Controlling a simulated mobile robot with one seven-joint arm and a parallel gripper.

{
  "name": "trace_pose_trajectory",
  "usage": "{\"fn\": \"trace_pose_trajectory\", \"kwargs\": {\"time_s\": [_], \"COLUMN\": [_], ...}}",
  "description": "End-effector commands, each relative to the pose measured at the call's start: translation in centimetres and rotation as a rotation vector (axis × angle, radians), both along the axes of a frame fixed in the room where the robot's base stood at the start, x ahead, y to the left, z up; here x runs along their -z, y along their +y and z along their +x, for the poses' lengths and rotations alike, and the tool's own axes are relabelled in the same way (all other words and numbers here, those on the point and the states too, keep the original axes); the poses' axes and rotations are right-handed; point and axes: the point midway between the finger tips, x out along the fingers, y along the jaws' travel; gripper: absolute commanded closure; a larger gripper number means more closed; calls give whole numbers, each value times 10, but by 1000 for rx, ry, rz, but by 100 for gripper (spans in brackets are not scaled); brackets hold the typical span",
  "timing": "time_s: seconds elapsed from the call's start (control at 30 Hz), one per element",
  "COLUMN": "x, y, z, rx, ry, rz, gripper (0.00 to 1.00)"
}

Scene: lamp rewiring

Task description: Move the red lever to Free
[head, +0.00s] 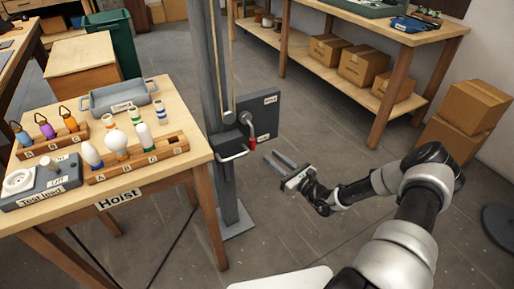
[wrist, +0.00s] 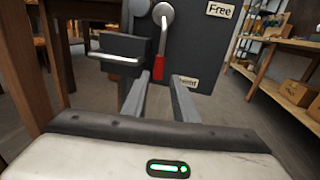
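The red lever (head: 252,136) hangs down from a round silver pivot on a dark panel (head: 270,112) fixed to the grey post. In the wrist view the lever's red grip (wrist: 158,68) is at the bottom of a silver rod. The Free label (wrist: 220,10) is at the panel's upper right. A second, partly hidden label (wrist: 187,82) is lower down, to the right of the grip. My gripper (head: 271,155) is open and empty, just in front of and below the panel. In the wrist view the grip shows between the fingertips (wrist: 160,82), seemingly beyond them, with no contact visible.
A silver bar handle (wrist: 116,59) on a dark block sticks out left of the lever. The Hoist table (head: 148,190), with bulbs and a tray, stands left of the post. A shelf bench (head: 340,80) with boxes is behind right. Floor around my gripper is clear.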

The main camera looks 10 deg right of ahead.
Motion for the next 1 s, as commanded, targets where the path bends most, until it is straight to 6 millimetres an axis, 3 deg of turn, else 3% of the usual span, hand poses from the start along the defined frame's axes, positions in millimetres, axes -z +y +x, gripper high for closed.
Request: {"fn": "trace_pose_trajectory", "kwargs": {"time_s": [0.2,0.43,0.9,1.0], "x": [2,2,0,0], "y": [26,43,49,49], "z": [42,75,86,86], "rx": [-3,-2,-1,-1], "ry": [-1,-1,1,0], "rz": [0,0,0,1], "gripper": [74,74,74,91]}}
